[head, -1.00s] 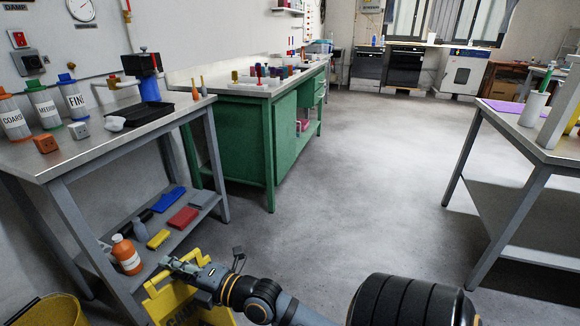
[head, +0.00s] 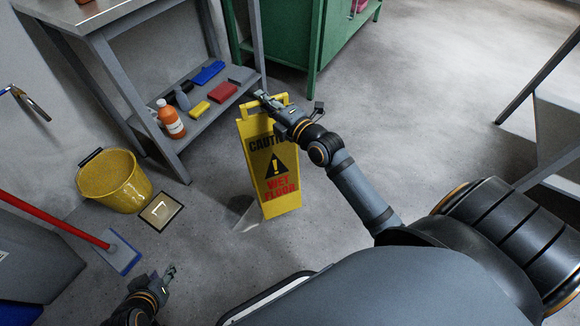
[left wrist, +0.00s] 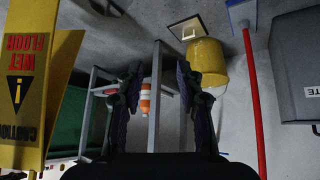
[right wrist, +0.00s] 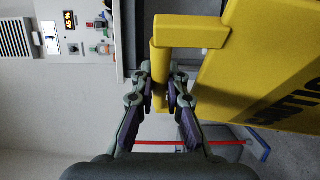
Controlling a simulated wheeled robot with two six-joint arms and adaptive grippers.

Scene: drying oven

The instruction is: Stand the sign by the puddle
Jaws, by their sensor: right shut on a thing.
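The yellow wet-floor sign (head: 272,170) is upright beside the shelf table, its printed face toward the head camera. My right gripper (head: 262,97) is shut on the sign's top handle; the right wrist view shows the handle bar (right wrist: 160,60) between the fingers. The sign also shows at the left of the left wrist view (left wrist: 28,85). I cannot tell whether its lower edge touches the floor. A small pale, glossy patch, likely the puddle (head: 246,219), lies just left of the sign's foot. My left gripper (head: 168,272) is open and empty, low at the front left.
A yellow bucket (head: 113,182) and a square floor drain (head: 161,211) are left of the sign. The shelf (head: 205,108) with bottles stands behind. Floor to the right is clear.

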